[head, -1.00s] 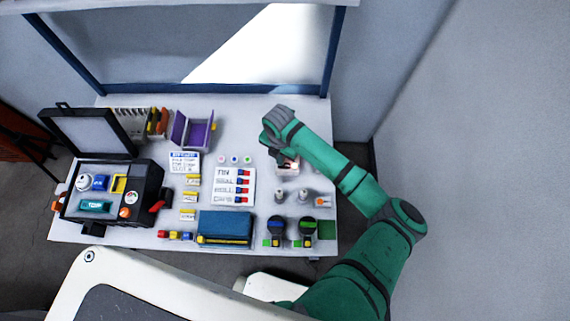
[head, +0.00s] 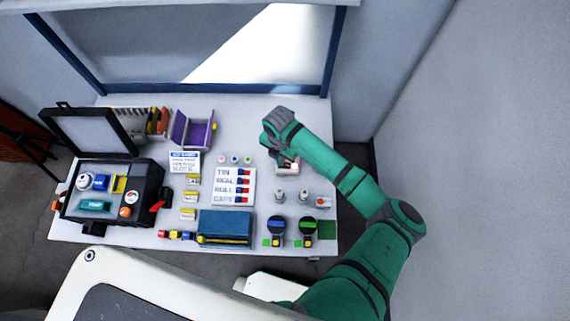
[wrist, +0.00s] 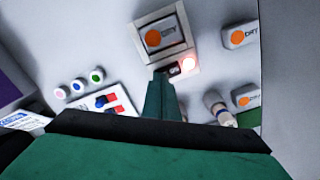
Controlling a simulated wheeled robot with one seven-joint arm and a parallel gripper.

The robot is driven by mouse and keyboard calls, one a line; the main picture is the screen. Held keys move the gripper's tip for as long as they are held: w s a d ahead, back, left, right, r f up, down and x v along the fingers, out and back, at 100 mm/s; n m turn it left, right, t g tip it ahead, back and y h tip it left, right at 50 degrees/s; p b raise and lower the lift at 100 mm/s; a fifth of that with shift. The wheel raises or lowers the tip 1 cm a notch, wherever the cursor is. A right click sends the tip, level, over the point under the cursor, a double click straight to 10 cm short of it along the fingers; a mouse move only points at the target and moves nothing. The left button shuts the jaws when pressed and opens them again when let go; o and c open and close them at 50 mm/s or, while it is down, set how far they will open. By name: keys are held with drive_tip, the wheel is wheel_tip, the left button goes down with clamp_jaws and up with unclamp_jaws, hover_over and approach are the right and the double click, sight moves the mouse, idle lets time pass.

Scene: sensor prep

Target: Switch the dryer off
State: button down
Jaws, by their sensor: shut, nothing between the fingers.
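The dryer (wrist: 170,38) is a pale box with an orange disc and a DRY label, at top centre in the wrist view. A small dark switch (wrist: 174,71) sits on its front edge beside a lit red lamp (wrist: 189,64). My gripper (wrist: 160,76) is shut and empty, its tip right by the switch; I cannot tell whether they touch. In the head view the dryer (head: 289,166) shows only partly, below my arm's end, which hides the rest and most of my gripper.
A white bottle (wrist: 218,108) stands near the lower one. A label board (head: 232,199), a blue case (head: 225,225) and a black open case (head: 148,185) stand to the left on the white table (head: 150,243).

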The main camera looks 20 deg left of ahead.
drive_tip(key=shift+f, duration=0.65)
drive_tip(key=shift+r, duration=0.1)
idle(0.4)
wheel_tip(320, 180, up, 7)
idle(0.9)
idle(0.5)
